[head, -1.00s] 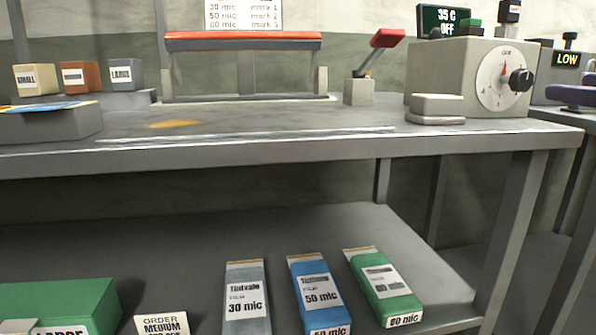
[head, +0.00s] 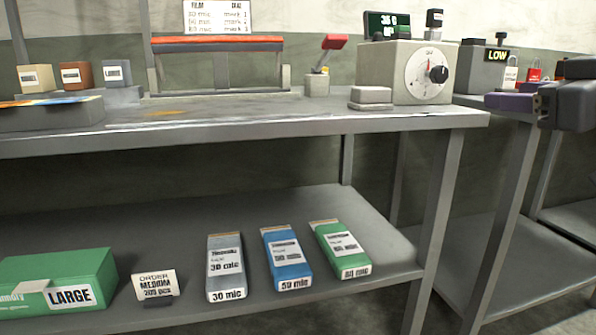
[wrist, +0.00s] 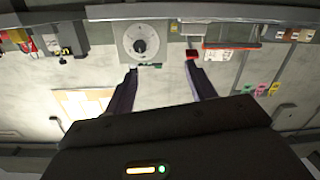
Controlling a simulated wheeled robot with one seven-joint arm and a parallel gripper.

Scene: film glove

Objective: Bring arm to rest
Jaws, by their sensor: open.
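My gripper (wrist: 161,70) shows in the wrist view with its two dark purple fingers spread apart and nothing between them. In the head view my gripper (head: 512,101) is at the right edge, dark and held out in front of the right-hand bench. The wrist view is upside down. It shows the grey dial machine (wrist: 128,28) beyond the fingertips. The gripper appears apart from everything around it, though its exact distance from the bench is hard to tell.
The grey bench (head: 250,130) carries the dial machine (head: 395,80), a red-handled lever (head: 318,85) and a red-topped sealer (head: 215,44). Below, the shelf (head: 330,205) holds grey (head: 226,265), blue (head: 286,258) and green (head: 340,248) film boxes, an order card (head: 156,286) and a green LARGE box (head: 60,275).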

